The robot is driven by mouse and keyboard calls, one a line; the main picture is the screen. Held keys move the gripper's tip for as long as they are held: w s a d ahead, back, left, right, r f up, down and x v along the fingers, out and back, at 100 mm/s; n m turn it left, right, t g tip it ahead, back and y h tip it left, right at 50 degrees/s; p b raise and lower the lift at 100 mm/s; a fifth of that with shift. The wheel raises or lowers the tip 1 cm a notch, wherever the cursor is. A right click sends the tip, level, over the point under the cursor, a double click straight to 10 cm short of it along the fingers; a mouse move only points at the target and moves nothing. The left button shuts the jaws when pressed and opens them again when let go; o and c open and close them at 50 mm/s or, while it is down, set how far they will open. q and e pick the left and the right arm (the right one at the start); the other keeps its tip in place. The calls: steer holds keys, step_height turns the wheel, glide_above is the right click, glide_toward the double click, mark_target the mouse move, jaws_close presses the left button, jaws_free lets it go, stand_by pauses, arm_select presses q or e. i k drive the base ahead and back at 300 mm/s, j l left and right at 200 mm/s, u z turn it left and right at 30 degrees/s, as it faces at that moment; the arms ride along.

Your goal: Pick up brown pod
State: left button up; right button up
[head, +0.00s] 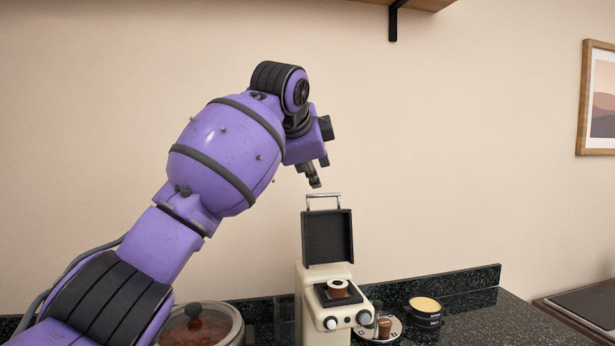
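One brown pod (385,327) stands on a small light plate (394,333) at the right of the coffee machine. Another brown pod with a pale rim (338,287) sits in the top of the cream coffee machine (312,306), whose black lid (327,237) stands open. My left gripper (317,178) is in the air above the raised lid's handle, pointing down, apart from both pods. I see nothing held in it, but its finger opening is hard to make out from this angle. My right gripper is not in view.
A lidded glass pot (232,325) with red contents stands left of the machine, partly behind my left arm. A black tin with a yellow top (425,306) stands right of the plate. The dark counter (490,325) is clear further right. A shelf (425,4) hangs above.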

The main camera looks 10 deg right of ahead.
mark_target(337, 287)
steer(key=k, duration=1)
